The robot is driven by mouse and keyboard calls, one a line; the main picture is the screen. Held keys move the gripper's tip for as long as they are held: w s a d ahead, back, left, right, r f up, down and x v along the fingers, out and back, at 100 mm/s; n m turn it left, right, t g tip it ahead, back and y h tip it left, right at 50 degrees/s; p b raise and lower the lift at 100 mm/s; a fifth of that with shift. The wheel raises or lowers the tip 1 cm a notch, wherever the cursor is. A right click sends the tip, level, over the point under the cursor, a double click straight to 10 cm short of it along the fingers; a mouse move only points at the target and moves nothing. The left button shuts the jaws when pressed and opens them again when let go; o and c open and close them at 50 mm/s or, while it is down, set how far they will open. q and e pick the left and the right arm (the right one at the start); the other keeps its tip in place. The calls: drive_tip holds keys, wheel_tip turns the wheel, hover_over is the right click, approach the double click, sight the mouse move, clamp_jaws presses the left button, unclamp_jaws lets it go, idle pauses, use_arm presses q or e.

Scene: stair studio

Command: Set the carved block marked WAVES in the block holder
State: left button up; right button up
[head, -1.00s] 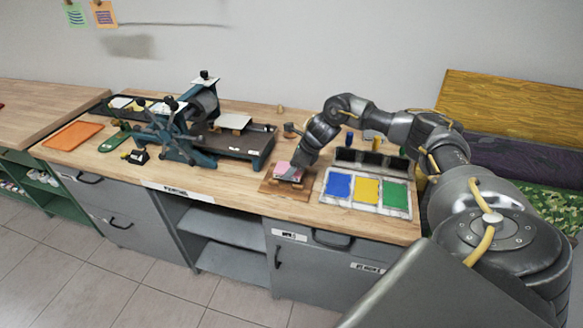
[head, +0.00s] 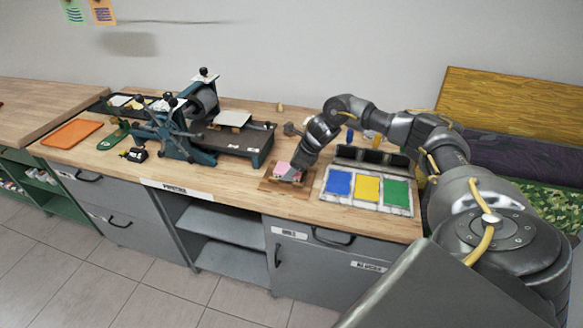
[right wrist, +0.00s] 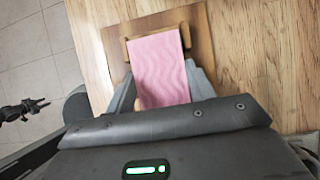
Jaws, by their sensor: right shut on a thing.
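The pink carved block with wavy lines (right wrist: 160,68) is between the fingers of my right gripper (head: 291,170), which is shut on it. In the right wrist view the block lies over the wooden block holder (right wrist: 202,45), its far end close to the holder's raised strip. I cannot tell whether it rests fully on the base. In the head view the holder (head: 270,185) sits on the bench, left of the ink tray, and the gripper partly covers the block (head: 284,168). My left gripper is not in view.
An ink tray with blue, yellow and green pads (head: 367,188) stands just right of the holder. A printing press (head: 185,125) stands to the left. An orange tray (head: 72,134) lies farther left. The bench front edge is close to the holder.

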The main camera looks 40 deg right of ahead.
drive_tip(key=shift+f+b, duration=0.35)
drive_tip(key=shift+f, duration=0.15)
drive_tip(key=o, duration=1.1)
drive_tip(key=shift+r+p, duration=2.75)
drive_tip(key=shift+r, duration=1.3)
drive_tip(key=shift+f, duration=0.1)
